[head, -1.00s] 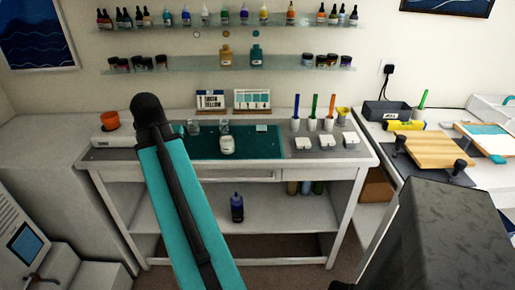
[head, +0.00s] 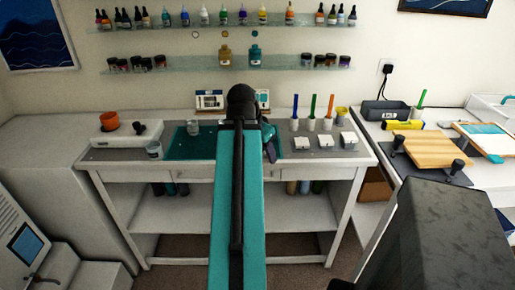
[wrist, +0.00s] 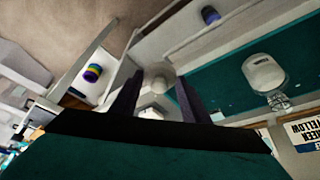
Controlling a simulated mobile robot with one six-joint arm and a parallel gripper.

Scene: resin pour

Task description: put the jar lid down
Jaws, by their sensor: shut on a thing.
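My gripper (wrist: 158,88) shows in the wrist view as two dark fingers closed around a small pale object between their tips, which I take to be the jar lid (wrist: 159,80). Its outline is partly hidden by the fingers and blurred. In the head view my arm covers the gripper except for a dark purple part (head: 270,150) over the right side of the green mat (head: 178,150).
A clear cup (head: 193,127) stands on the mat, and another cup (head: 154,150) is left of it. White blocks (head: 302,143) and upright coloured sticks (head: 313,108) are at right. A white device with an orange cup (head: 109,121) is at left. Some grey worktop between them is bare.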

